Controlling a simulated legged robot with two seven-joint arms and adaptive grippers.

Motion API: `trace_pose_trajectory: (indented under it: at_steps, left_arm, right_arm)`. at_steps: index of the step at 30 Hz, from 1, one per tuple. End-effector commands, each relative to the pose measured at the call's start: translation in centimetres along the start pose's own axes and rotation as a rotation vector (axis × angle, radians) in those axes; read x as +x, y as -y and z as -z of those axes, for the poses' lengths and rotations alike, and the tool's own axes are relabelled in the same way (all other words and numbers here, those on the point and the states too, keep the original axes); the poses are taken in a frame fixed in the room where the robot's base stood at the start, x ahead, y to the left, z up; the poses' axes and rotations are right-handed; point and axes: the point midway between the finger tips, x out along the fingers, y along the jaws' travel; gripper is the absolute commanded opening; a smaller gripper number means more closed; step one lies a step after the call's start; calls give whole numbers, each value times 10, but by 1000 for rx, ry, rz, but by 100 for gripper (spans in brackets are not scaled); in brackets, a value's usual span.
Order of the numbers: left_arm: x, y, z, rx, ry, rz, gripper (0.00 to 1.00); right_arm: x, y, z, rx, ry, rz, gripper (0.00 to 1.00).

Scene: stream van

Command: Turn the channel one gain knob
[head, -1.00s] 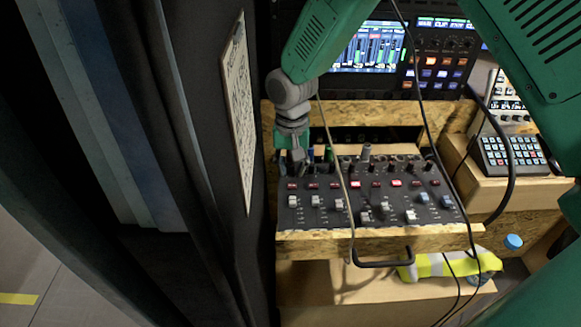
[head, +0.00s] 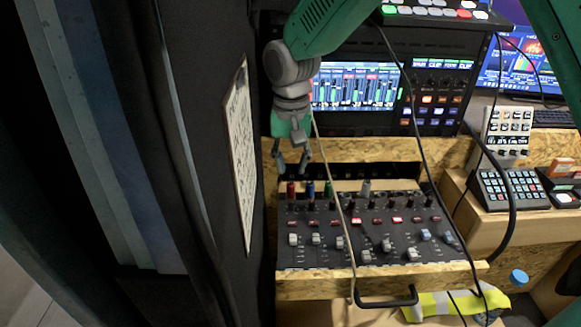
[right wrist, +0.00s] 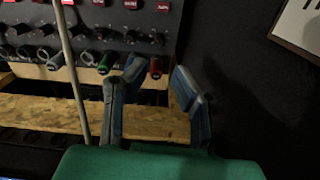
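The mixer (head: 375,240) lies in a wooden drawer, with rows of small black knobs below its back edge and faders in front. The leftmost channel has a red plug (head: 291,190) at its back. A small black knob (right wrist: 155,40) sits next to that plug in the right wrist view; I take it for the channel one gain knob. My right gripper (head: 291,160) is open and empty, above the mixer's back left corner. In the right wrist view its fingers (right wrist: 158,85) stand apart, with the red plug between them in the picture; I see no contact. My left gripper is not in view.
Blue (head: 310,189) and green (head: 328,188) plugs stand beside the red one. A loose cable (head: 334,190) hangs across the mixer. A dark wall with a paper sheet (head: 240,160) is close on the left. A screen unit (head: 355,85) stands behind.

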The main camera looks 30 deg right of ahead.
Motion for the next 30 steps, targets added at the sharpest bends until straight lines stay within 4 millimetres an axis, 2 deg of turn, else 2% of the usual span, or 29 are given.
trace_pose_trajectory:
  at_steps: [1, 2, 3, 5, 12, 16, 20, 30]
  left_arm:
    - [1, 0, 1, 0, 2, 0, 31]
    - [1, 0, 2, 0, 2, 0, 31]
    - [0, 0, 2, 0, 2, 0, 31]
    - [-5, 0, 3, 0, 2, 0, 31]
    - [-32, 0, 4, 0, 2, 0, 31]
    - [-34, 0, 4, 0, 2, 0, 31]
    - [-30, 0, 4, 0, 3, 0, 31]
    - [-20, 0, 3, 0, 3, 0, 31]
  right_arm:
    - [0, 0, 0, 0, 0, 0, 23]
    - [0, 0, 0, -1, 0, 0, 34]
    - [0, 0, 0, -9, 2, 0, 35]
    - [-3, 0, -1, -50, 10, 0, 35]
    - [-22, -1, 0, -367, 11, 3, 35]
    - [-21, 0, 3, -441, -2, 3, 35]
    - [-4, -1, 3, -446, -2, 0, 35]
    - [67, -1, 3, -444, -1, 0, 35]
